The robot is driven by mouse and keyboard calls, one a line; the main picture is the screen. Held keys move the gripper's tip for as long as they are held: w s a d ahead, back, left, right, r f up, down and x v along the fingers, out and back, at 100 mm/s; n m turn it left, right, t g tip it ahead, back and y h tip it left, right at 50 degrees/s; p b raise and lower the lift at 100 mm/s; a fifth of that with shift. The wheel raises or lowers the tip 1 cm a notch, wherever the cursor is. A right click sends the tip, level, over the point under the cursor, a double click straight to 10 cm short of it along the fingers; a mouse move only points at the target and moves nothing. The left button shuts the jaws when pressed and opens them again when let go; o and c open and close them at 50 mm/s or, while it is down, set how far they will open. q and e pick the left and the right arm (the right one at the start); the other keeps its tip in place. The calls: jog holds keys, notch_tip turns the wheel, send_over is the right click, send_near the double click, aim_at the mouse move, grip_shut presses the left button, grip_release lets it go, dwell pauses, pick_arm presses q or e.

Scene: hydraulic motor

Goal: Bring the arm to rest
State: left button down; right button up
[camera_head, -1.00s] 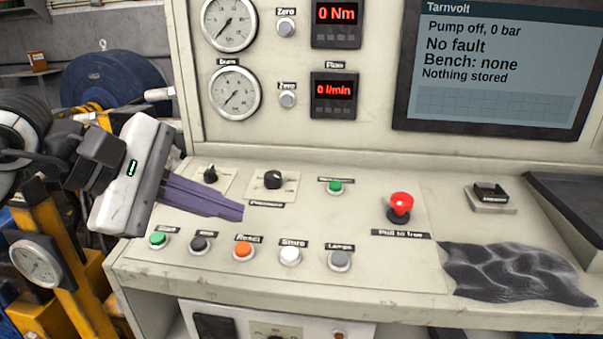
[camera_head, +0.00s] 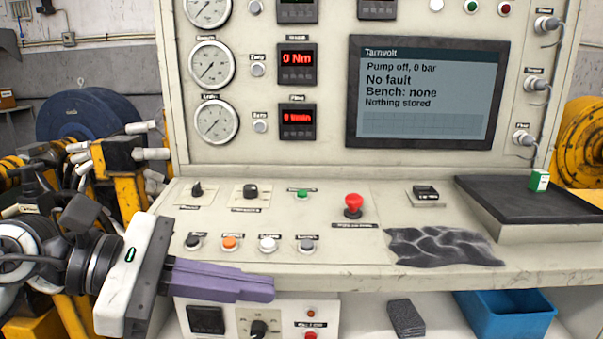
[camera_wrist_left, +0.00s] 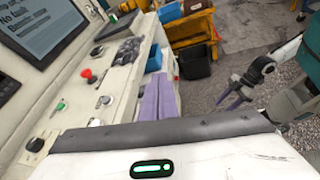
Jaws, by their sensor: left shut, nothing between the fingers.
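My left gripper (camera_head: 268,289) comes in from the left in the head view. Its purple fingers are together with nothing between them, in front of the control panel's front edge and apart from the buttons. In the left wrist view the same fingers (camera_wrist_left: 158,98) lie side by side past the bench edge. My right gripper (camera_wrist_left: 233,96) shows small at the right of the left wrist view, over the floor; whether its fingers are open is too small to tell.
The console bench (camera_head: 345,277) carries a red stop knob (camera_head: 353,202), several buttons, a dark crumpled cloth (camera_head: 440,247) and a black tray (camera_head: 530,207). A blue bin (camera_head: 507,312) stands on the lower shelf. Yellow equipment (camera_head: 118,170) is at the left. The screen (camera_head: 428,92) reads pump off, no fault.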

pick_arm(q)
jog(key=w+a+f+m+t+y, duration=0.35)
jog(key=f+m+t, duration=0.45)
jog(key=m, duration=0.9)
jog(key=w+a+f+m+t+y, duration=0.3)
jog(key=f+m+t, duration=0.55)
jog(key=m, duration=0.75)
jog(key=s+a+f+n+g+y, duration=0.2)
jog(key=s+f+n+g, duration=0.15)
jog(key=f, duration=0.55)
jog(key=s+a+f+n+g+y, duration=0.25)
jog(key=s+f+n, duration=0.2)
jog(key=f, duration=0.55)
jog(key=s+d+f+n+g, duration=0.1)
jog(key=s+f+n+g, duration=0.4)
jog(key=s+f, duration=0.6)
jog(key=shift+s+d, duration=0.35)
jog(key=shift+s, duration=0.05)
